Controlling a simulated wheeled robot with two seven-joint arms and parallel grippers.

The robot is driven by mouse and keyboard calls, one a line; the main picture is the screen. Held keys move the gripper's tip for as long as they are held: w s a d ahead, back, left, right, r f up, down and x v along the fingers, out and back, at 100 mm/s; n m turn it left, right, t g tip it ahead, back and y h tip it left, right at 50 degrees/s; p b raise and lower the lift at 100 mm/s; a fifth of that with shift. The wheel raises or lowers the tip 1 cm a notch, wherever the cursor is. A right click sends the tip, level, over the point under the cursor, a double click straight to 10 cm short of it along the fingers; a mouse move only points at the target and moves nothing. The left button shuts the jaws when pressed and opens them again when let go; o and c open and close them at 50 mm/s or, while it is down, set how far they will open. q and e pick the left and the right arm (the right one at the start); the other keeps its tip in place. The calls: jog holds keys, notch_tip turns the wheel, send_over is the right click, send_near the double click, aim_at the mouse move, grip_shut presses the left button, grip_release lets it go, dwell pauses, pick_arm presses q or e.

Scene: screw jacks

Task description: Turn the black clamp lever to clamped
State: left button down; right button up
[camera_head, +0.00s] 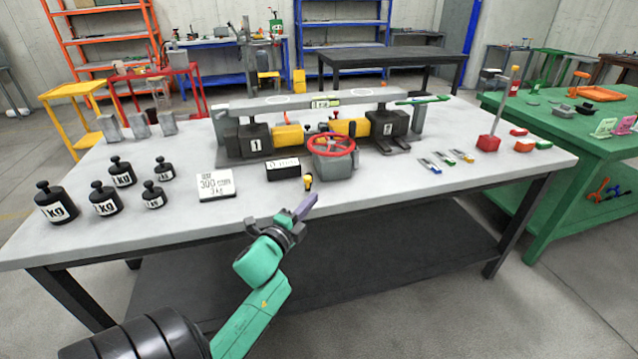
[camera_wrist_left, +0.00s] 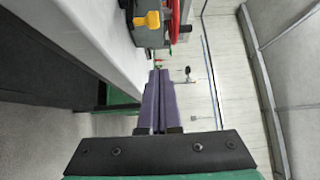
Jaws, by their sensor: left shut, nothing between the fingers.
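My left gripper (camera_head: 306,205) comes in from the lower left and is in front of the table's front edge, below the screw jack assembly. Its two purple fingers are shut together and empty; they also show shut in the left wrist view (camera_wrist_left: 159,98). The red handwheel (camera_head: 330,142) sits on a grey housing (camera_head: 335,168) at the front middle of the assembly. A yellow knob (camera_head: 308,182) is at the front of that housing, just beyond the fingertips; it also shows in the left wrist view (camera_wrist_left: 148,20). I cannot surely make out the black clamp lever. My right gripper is not in view.
The grey worktable (camera_head: 120,225) carries several black weights (camera_head: 55,203) at left, a white sign (camera_head: 215,185), a black display box (camera_head: 283,169), and small coloured tags (camera_head: 445,158) at right. A red block with a post (camera_head: 488,142) stands further right. The front strip is clear.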

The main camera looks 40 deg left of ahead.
aim_at(308, 180)
pick_arm(q)
jog(key=shift+n, duration=0.3)
jog(key=w, duration=0.3)
jog(key=w+a, duration=0.1)
jog(key=w, duration=0.2)
jog(key=w+a, duration=0.1)
jog(key=w, duration=0.2)
jog(key=shift+a+r, duration=0.2)
jog(key=shift+w+a+p, duration=0.1)
jog(key=shift+a+p, duration=0.25)
jog(key=s+a, duration=0.2)
jog(key=s, duration=0.1)
jog(key=shift+f+p, duration=0.15)
jog(key=shift+p, duration=0.25)
jog(key=shift+w, duration=0.1)
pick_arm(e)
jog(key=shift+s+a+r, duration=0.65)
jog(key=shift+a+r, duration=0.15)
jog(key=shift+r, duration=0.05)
